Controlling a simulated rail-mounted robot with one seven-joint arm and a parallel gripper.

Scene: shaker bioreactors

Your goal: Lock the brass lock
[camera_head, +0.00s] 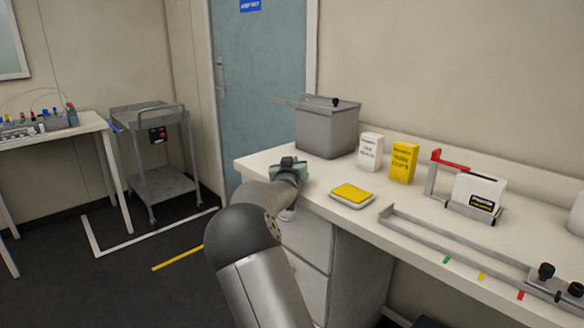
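I cannot make out a brass lock anywhere in the head view. My arm reaches from the bottom of the picture up to the left end of the white bench (455,255). My gripper (290,166) is at that end, by the bench edge and in front of the grey box. It is small and partly hidden by my wrist, so I cannot tell whether its fingers are open or shut, or whether it holds anything. A drawer unit (305,245) stands under the bench, partly hidden behind my arm.
On the bench are a grey lidded box (327,130), a white carton (370,152), a yellow carton (403,162), a yellow-topped tray (352,194), a red-handled device (475,195) and a long metal rail (450,238). A blue door (262,70) and a grey cart (160,190) stand behind.

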